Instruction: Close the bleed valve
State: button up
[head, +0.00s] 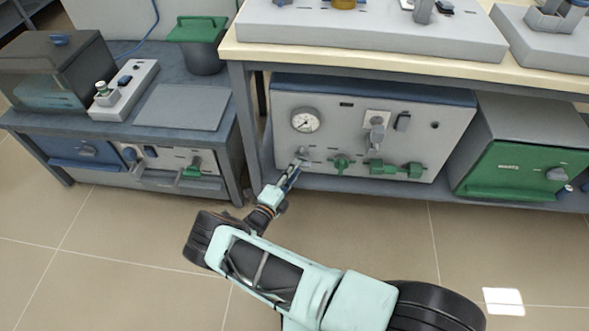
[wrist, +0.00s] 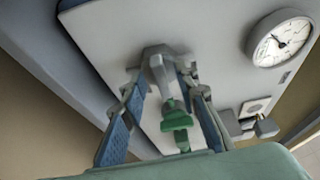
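The grey panel unit (head: 322,99) under the bench has a grey knob (head: 302,155) at its lower left, below the gauge. Several green valve handles, the nearest (head: 342,162), sit to its right in a row. No label shows which one is the bleed valve. My gripper (head: 292,172) is at the grey knob. In the wrist view, the open fingers of my gripper (wrist: 162,80) stand either side of the grey knob (wrist: 158,62), with gaps showing; contact is unclear. A green handle (wrist: 177,122) shows between the fingers, nearer the palm in the picture.
A round gauge (head: 305,121) and a grey lever on a white plate (head: 377,135) are higher on the panel. A green-fronted furnace (head: 515,168) stands to the right. A lower bench (head: 110,122) with equipment stands left.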

jog(key=v, duration=1.1)
jog(key=shift+s, duration=0.2)
jog(key=shift+a, duration=0.15)
